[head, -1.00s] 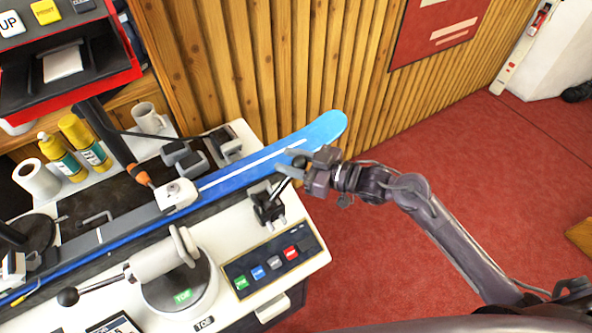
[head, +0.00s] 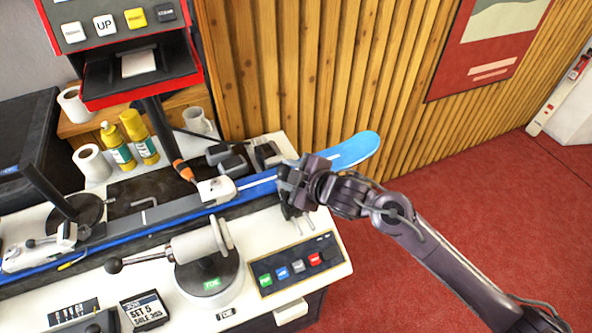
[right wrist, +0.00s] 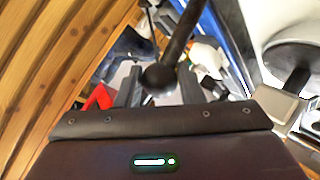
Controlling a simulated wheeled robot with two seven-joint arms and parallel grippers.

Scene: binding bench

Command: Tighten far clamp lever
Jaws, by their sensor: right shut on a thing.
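My right gripper (head: 290,185) is at the right end of the bench, over the far clamp. It is shut on the black clamp lever. In the right wrist view the lever (right wrist: 178,38) runs down to a round black knob (right wrist: 160,76) between the two fingers of the gripper (right wrist: 160,90). In the head view the gripper hides the lever and most of the clamp; only part of its base (head: 296,214) shows below. The blue ski (head: 355,150) lies along the bench, its tip beyond the gripper. My left gripper is not in view.
A panel with coloured buttons (head: 296,263) sits in front of the clamp. A white cylinder with a knobbed handle (head: 199,245) stands on a round base to its left. Yellow bottles (head: 139,137) and a mug (head: 198,121) stand behind. Open red floor lies to the right.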

